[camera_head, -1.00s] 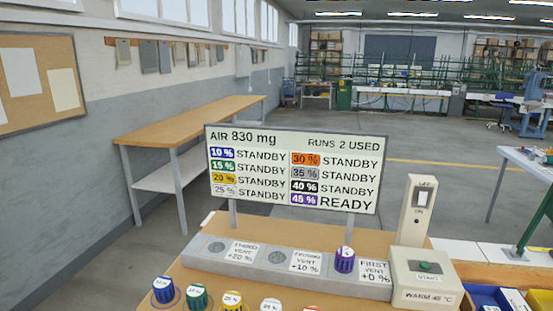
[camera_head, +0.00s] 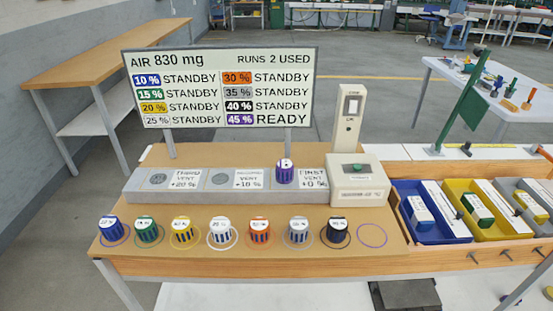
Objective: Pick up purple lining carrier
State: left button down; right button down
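An empty purple ring (camera_head: 372,235) is marked on the wooden bench at the right end of the carrier row. The sign (camera_head: 222,90) behind shows 45 % in purple as READY and the others as STANDBY. Neither of my grippers is in view.
Several carriers, from blue (camera_head: 111,230) to black (camera_head: 337,233), stand in rings along the bench front. A box with a green button (camera_head: 357,180) and a switch post (camera_head: 348,118) stand right of the purple carrier. Blue (camera_head: 440,233) and yellow bins lie farther right.

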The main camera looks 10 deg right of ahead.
aim_at(285, 168)
jog(key=i+l+z, duration=0.1)
jog(key=l+z, duration=0.2)
jog(key=i+l+z, duration=0.15)
jog(key=l+z, duration=0.15)
jog(key=i+l+z, duration=0.15)
jog(key=l+z, duration=0.15)
